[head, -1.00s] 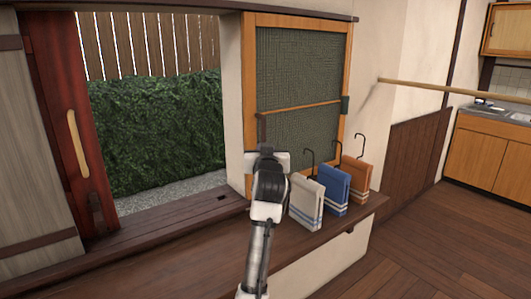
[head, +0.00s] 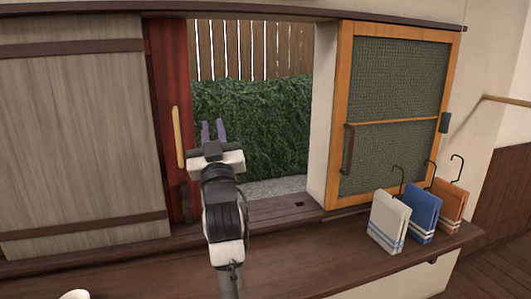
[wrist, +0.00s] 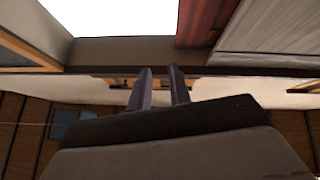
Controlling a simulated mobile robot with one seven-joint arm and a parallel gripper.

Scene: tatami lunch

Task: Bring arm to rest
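My gripper (head: 213,131) is raised at the end of my arm in the head view, in front of the red door panel and the window opening. Its two fingers stand apart with nothing between them. In the wrist view the two fingers (wrist: 160,88) also show with a gap between them and hold nothing. My gripper touches nothing that I can see.
A wooden ledge (head: 330,262) runs below the opening. White (head: 389,222), blue (head: 423,216) and orange (head: 449,204) folded cloths with black hooks stand at its right. A mesh screen panel (head: 395,100) is behind them. A grey shutter (head: 75,130) stands at left.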

